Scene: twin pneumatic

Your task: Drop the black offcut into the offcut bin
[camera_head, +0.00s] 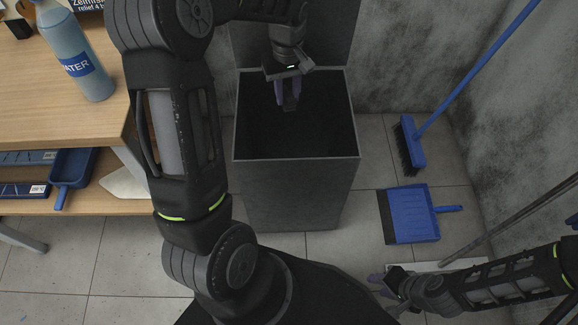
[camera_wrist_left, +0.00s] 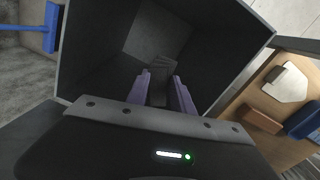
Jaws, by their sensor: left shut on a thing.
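The offcut bin (camera_head: 290,190) is a tall dark grey box with its lid up against the wall, standing open on the tiled floor. My left gripper (camera_head: 288,100) hangs over the bin's opening, near its back edge, fingers pointing down. It is shut on the black offcut (camera_wrist_left: 160,82), a small dark piece between the purple fingers in the left wrist view. The bin's dark inside (camera_wrist_left: 190,50) lies beyond it. My right gripper (camera_head: 383,282) is low at the right of the head view, away from the bin; whether its fingers are open is unclear.
A wooden table (camera_head: 60,95) with a water bottle (camera_head: 78,55) stands at the left, with a lower shelf holding a blue scoop (camera_head: 70,170). A blue dustpan (camera_head: 412,215) and broom (camera_head: 410,145) are on the floor right of the bin, by the wall.

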